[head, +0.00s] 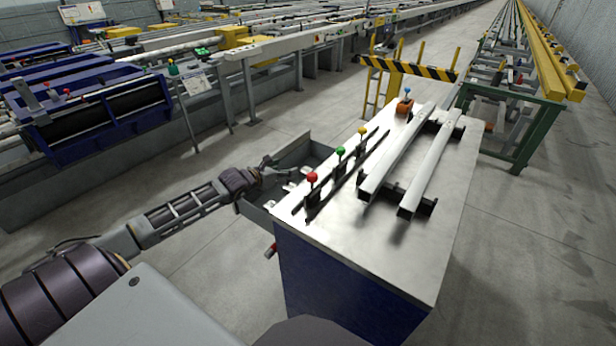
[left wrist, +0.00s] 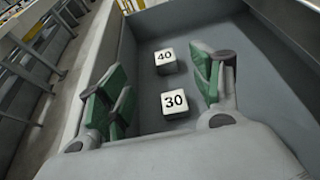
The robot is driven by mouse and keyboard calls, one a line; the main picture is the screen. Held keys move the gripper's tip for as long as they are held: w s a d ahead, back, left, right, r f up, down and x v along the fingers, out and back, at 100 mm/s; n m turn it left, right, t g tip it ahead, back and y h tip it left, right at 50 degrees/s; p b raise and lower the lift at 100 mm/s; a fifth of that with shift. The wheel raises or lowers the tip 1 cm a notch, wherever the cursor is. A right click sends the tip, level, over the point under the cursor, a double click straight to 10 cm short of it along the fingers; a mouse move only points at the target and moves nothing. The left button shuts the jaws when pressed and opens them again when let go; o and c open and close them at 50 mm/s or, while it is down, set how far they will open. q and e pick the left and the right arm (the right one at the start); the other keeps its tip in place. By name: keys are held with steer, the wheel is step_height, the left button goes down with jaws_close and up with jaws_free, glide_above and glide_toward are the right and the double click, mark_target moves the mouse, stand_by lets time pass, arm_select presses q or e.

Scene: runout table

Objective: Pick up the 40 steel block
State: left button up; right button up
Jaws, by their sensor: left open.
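The 40 steel block (left wrist: 166,61) is a small pale cube with a black "40" on its top. It lies on the floor of a grey bin (left wrist: 195,25), as the left wrist view shows. A matching block marked 30 (left wrist: 175,102) lies closer to my gripper, apart from the 40 block. My left gripper (left wrist: 163,88) has green pads, is open and empty, and points down into the bin with both blocks showing between its fingers. In the head view my left gripper (head: 272,172) is over the bin (head: 290,150); the blocks cannot be told apart there. My right gripper is not in view.
The bin is fixed beside a blue cabinet with a steel top (head: 350,245). On the top stand red (head: 312,177), green and yellow knobbed levers and two long metal bars (head: 432,160). The bin walls stand close around the gripper. Open floor lies left of it.

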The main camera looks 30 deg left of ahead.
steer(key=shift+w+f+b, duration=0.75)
steer(key=shift+b, duration=0.45)
